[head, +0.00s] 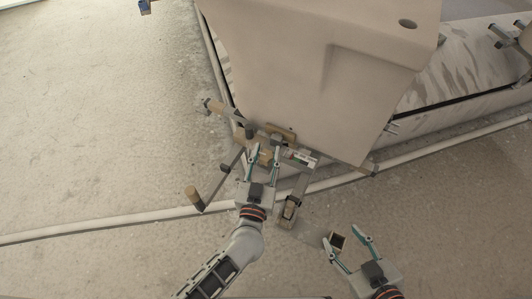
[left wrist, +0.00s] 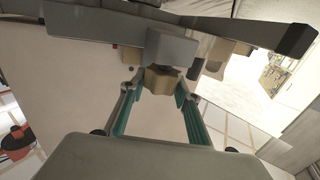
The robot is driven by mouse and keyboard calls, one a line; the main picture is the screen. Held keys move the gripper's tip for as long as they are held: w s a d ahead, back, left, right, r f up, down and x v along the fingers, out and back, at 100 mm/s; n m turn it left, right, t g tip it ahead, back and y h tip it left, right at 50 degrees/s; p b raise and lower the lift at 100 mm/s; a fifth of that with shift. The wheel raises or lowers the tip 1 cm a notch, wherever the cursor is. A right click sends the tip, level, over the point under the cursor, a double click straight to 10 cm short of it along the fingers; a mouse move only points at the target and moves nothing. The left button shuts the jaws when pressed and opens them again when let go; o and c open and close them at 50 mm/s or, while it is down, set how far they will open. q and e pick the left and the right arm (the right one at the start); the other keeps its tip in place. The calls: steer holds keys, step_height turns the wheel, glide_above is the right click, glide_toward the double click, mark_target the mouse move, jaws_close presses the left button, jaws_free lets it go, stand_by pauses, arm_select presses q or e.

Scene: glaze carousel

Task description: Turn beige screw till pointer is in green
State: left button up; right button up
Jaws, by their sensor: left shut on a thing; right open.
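The beige screw (head: 265,158) is a small faceted knob at the lower edge of the big beige housing. My left gripper (head: 264,150) has its teal fingers on either side of it and is shut on it. In the left wrist view the beige screw (left wrist: 162,80) shows between the far ends of the fingers (left wrist: 158,88), below a grey block. A small pale plate (head: 304,158) sits just right of the screw; I cannot make out a pointer or a green zone. My right gripper (head: 342,236) is open and empty, low at the right.
The beige housing (head: 320,70) fills the upper middle. A crank with a wooden handle (head: 194,198) sticks out left of my left gripper. A pale rail (head: 100,227) crosses the floor; the floor at left is clear.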

arm_select(q)
steer(key=shift+h, duration=0.3)
arm_select(e)
steer(key=shift+w+r, duration=0.1)
steer(key=shift+r, duration=0.05)
